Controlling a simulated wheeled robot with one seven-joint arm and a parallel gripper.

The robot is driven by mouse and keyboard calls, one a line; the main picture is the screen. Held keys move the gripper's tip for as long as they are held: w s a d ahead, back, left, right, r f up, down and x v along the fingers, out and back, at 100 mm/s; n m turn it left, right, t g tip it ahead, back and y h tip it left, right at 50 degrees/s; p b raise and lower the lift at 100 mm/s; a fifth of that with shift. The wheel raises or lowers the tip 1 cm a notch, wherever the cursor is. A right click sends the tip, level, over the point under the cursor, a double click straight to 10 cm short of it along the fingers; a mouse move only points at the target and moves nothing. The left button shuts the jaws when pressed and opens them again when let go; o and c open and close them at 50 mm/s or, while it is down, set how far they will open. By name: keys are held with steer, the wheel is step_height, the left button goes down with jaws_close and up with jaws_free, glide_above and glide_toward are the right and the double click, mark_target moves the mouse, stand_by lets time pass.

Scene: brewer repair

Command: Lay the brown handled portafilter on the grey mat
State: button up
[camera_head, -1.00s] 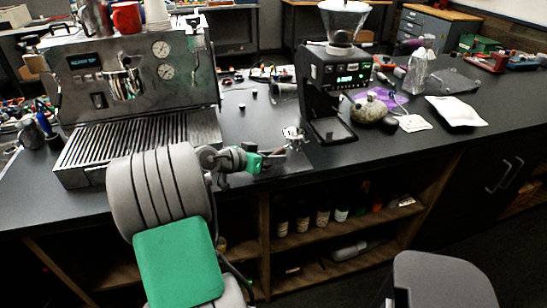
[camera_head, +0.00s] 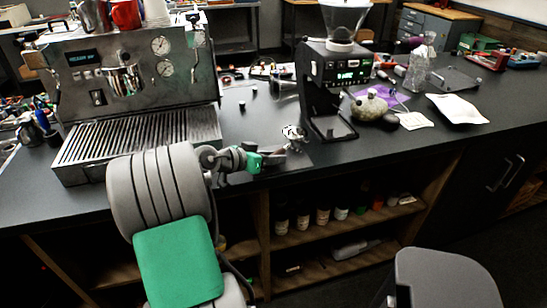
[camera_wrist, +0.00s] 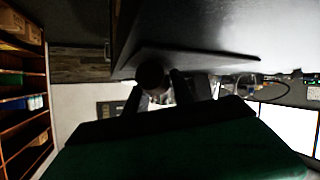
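My gripper (camera_head: 274,158) is low over the front edge of the counter, right of the espresso machine. The metal head of the portafilter (camera_head: 292,133) shows just beyond my fingers. In the wrist view, its round brown handle end (camera_wrist: 151,75) sits between the two dark fingers of my gripper (camera_wrist: 158,92), which look closed on it. The grey mat (camera_head: 299,162) appears as a slightly lighter patch at the counter edge, under and beside my gripper and partly hidden by it. I cannot tell whether the portafilter touches the mat.
The espresso machine (camera_head: 135,85) stands left and the black grinder (camera_head: 325,95) stands close behind on the right. Open shelves with bottles (camera_head: 322,215) are below the counter.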

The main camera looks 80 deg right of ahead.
steer(key=o, duration=0.4)
steer(key=shift+o, duration=0.3)
steer(key=shift+f, duration=0.1)
